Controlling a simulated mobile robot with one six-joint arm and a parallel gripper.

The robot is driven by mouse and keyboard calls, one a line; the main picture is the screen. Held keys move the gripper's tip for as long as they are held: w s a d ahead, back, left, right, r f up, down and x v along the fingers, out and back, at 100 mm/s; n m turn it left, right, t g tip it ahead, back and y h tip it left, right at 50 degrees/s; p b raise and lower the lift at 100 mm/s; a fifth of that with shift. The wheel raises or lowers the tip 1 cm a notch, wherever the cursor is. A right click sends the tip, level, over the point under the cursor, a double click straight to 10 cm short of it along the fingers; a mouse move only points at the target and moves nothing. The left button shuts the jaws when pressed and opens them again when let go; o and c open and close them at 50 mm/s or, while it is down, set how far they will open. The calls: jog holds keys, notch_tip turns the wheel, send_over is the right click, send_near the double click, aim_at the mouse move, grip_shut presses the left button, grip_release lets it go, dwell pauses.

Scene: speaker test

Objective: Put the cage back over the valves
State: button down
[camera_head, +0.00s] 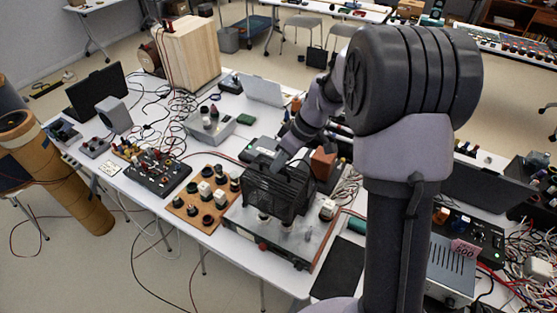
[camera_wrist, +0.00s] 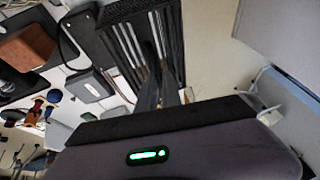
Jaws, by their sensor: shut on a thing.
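My gripper (camera_head: 283,158) is shut on the black slatted cage (camera_head: 277,190), holding it by its upper part. The cage hangs over the amplifier chassis (camera_head: 250,228), toward its back left. In the wrist view the dark fingers (camera_wrist: 158,78) reach onto the slatted cage (camera_wrist: 140,38). Small pale valve parts (camera_head: 264,216) show under the cage's front edge. Another valve (camera_head: 327,209) stands uncovered at the chassis's right end. The cage hides the rest of the chassis top, and I cannot tell whether its bottom edge touches the chassis.
A wooden board with knobs and sockets (camera_head: 207,198) lies close left of the chassis. A brown box (camera_head: 323,163) stands behind it at the right. A dark flat pad (camera_head: 338,268) lies at the front right. Loose cables and other devices crowd the white table.

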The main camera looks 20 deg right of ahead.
notch_tip(320, 180, down, 13)
jog(key=b, duration=1)
jog(key=shift+w, duration=0.15)
jog(key=shift+f+b, duration=0.3)
jog(key=shift+b, duration=0.4)
dwell(0.6)
jog(key=c, duration=1.4)
grip_release()
jog(key=shift+c, duration=0.2)
jog(key=p+v, duration=0.5)
jog(key=v, duration=1.2)
jog(key=shift+d+r, duration=0.15)
jog(key=shift+r, duration=0.05)
jog(key=s+a+m+t+h+b, duration=0.1)
jog(key=s+a+m+b, duration=0.3)
jog(key=s, duration=0.7)
jog(key=s+a+f+m+t+h+b, duration=0.1)
jog(key=s+a+m+t+b, duration=0.2)
jog(key=s+a+m, duration=0.5)
jog(key=s+m+b, duration=0.1)
jog(key=s, duration=0.3)
jog(key=shift+f+h, duration=0.25)
jog(key=shift+h, duration=0.05)
